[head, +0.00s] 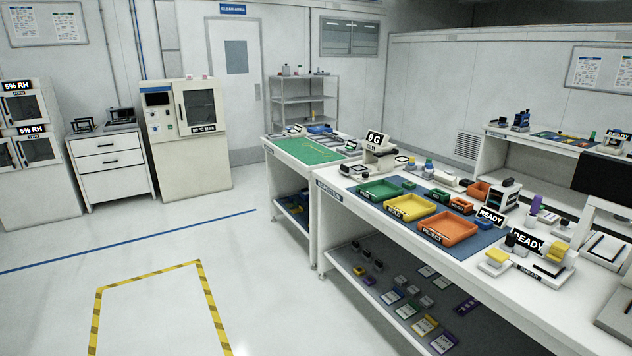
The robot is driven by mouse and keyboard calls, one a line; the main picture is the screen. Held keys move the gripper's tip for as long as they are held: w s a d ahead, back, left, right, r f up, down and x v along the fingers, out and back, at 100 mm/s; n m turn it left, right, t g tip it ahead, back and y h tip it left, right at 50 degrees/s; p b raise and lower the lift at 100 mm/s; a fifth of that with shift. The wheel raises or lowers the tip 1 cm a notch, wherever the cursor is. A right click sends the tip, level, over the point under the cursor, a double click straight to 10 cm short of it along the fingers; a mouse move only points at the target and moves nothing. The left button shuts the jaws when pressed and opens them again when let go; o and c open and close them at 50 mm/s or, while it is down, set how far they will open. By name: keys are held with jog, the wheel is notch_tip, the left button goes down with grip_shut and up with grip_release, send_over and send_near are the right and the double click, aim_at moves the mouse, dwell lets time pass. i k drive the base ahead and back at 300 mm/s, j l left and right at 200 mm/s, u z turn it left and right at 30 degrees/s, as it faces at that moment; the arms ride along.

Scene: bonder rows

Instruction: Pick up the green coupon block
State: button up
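Two small green pieces sit on the blue mat on the long white bench: one small green piece (409,184) behind the green tray, and another green piece (439,194) behind the yellow tray. They are too small for me to tell which is the green coupon block, or whether either is a block or a little bin. My gripper is not in view.
On the blue mat (484,240) stand a green tray (379,190), a yellow tray (410,207) and an orange tray (447,229). READY stands and small fixtures crowd the bench's right part. A lower shelf (385,303) holds several small items. The floor (262,290) at left is clear.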

aim_at(408, 184)
jog(key=i+z, duration=0.15)
jog(key=i, duration=0.35)
jog(key=i+j+z, duration=0.2)
jog(key=i, duration=0.3)
jog(key=i+j+z, duration=0.15)
jog(key=i, duration=0.35)
jog(key=i+j+z, duration=0.15)
jog(key=i, duration=0.3)
jog(key=k+j+u, duration=0.15)
jog(key=j+u, duration=0.2)
jog(key=j, duration=0.4)
jog(key=j+u, duration=0.3)
jog(key=j, duration=0.45)
jog(key=k, duration=0.05)
